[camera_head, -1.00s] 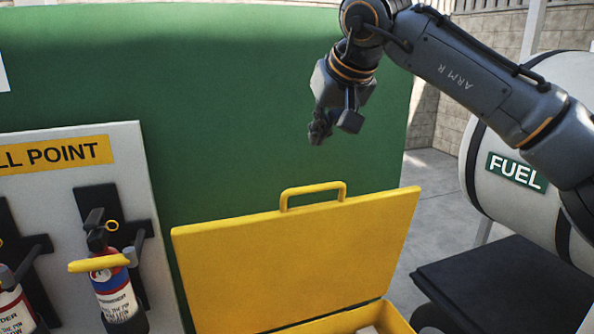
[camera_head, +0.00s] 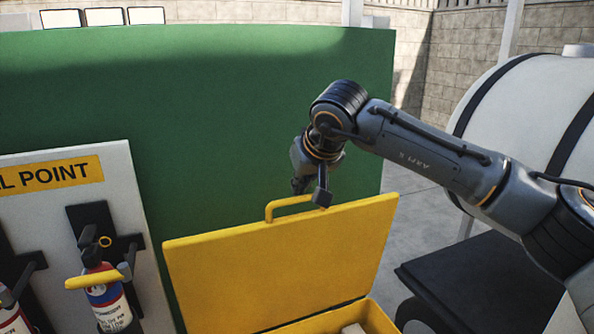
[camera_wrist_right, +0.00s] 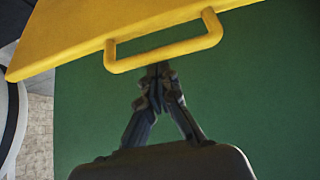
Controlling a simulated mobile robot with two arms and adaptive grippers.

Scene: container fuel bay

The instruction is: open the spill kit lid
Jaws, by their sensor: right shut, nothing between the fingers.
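The yellow spill kit lid (camera_head: 280,262) stands raised, leaning back against the green wall, with its handle (camera_head: 285,203) on the top edge. The open yellow box (camera_head: 375,318) shows below it, with a pale item inside. My right gripper (camera_head: 308,192) is at the lid's top edge, close behind or beside the handle. In the right wrist view the shut fingers (camera_wrist_right: 156,72) point toward the handle (camera_wrist_right: 165,52), whose bar crosses just beyond or over their tips. Nothing is held. I cannot tell whether the fingers touch the handle. My left gripper is out of view.
A white board with fire extinguishers (camera_head: 108,300) is at the left. A white fuel tank (camera_head: 540,110) stands at the right, beside my right arm. The green wall (camera_head: 220,120) rises behind the lid. Paved floor (camera_head: 420,225) shows between wall and tank.

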